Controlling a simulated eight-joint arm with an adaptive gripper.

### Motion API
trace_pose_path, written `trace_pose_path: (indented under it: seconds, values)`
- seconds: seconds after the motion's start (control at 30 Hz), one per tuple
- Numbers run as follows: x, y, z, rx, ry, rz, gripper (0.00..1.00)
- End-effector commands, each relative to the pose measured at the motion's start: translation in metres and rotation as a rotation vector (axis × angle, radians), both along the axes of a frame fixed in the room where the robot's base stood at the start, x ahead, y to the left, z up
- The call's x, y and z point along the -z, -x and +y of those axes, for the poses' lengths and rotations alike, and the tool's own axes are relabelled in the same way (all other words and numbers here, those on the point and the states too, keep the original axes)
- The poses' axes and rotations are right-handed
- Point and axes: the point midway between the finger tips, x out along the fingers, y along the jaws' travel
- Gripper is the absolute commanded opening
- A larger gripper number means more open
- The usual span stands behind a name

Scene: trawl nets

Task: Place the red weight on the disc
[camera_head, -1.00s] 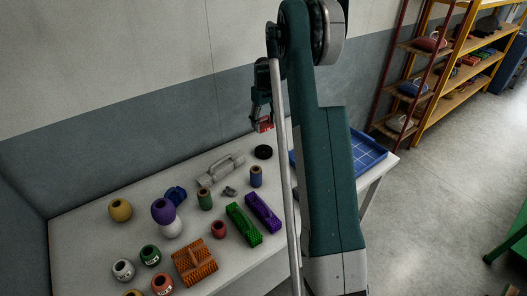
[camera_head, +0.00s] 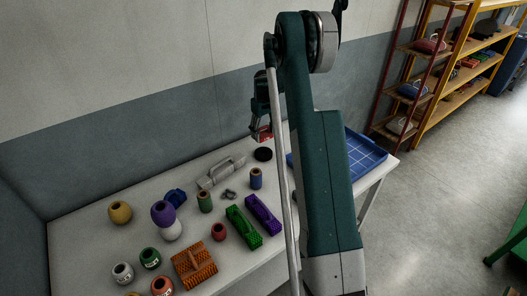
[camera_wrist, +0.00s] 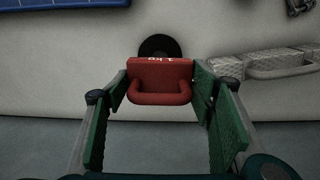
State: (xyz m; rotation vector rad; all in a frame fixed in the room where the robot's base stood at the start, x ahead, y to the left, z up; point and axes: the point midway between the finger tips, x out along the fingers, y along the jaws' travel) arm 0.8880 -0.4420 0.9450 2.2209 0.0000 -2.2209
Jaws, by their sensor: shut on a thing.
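My gripper (camera_head: 261,134) is shut on the red weight (camera_wrist: 160,80), a block with a loop handle and white lettering on its edge. In the head view the red weight (camera_head: 264,134) hangs above the table near the wall. The black disc (camera_head: 263,154) lies flat on the table just below the gripper in the head view. In the wrist view the disc (camera_wrist: 160,46) shows just beyond the weight, its near part hidden by the weight. A gap under the weight is visible in the head view.
A grey handled block (camera_head: 221,171) lies left of the disc, and a blue spool (camera_head: 256,178) stands in front. A blue tray (camera_head: 368,158) is at the right. Purple (camera_head: 263,214) and green (camera_head: 242,226) brushes and several round pots fill the table's left and front.

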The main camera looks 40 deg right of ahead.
Motion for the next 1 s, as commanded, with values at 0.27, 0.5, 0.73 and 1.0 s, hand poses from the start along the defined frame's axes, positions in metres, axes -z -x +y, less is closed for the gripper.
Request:
trace_pose_path:
  seconds: [0.27,0.5,0.73,1.0]
  values:
    - [0.028,0.0,0.0,0.0,0.0,0.0,0.23]
    - [0.053,0.0,0.0,0.0,0.0,0.0,0.23]
    - [0.058,0.0,0.0,0.0,0.0,0.0,0.23]
    - [0.06,0.0,0.0,0.0,0.0,0.0,0.23]
